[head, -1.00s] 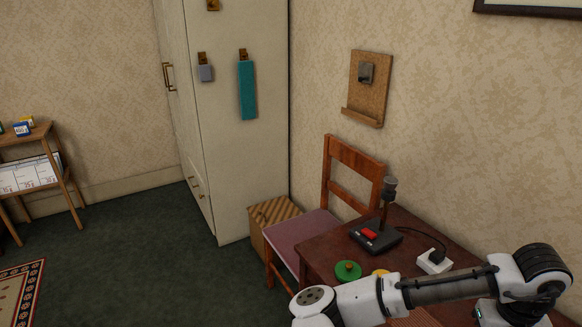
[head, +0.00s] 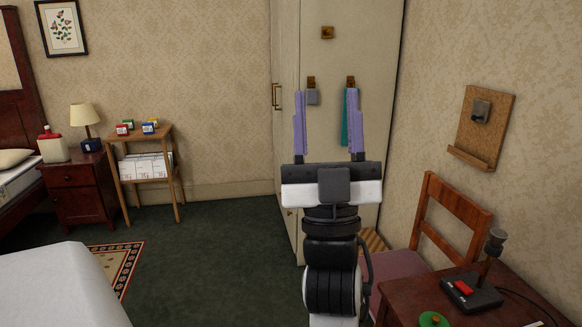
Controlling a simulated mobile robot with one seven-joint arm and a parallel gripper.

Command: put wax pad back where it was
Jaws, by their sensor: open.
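I cannot tell for certain which thing is the wax pad. A small grey block (head: 312,97) hangs from a brass hook on the side of the cream wardrobe (head: 350,195). A teal strip (head: 345,128) hangs from the hook to its right, partly hidden by my right finger. A third hook (head: 327,32) above them is bare. My gripper (head: 326,94) is raised in front of the wardrobe, its two lilac fingers wide apart with nothing between them. A round green thing (head: 433,319) lies on the dark table at the bottom edge.
The table (head: 400,300) at lower right bears a black joystick (head: 470,292). A wooden chair (head: 455,208) stands against it. A cork board (head: 482,125) hangs on the right wall. A small shelf (head: 148,137) with several little boxes stands at left. The green carpet (head: 215,255) is clear between.

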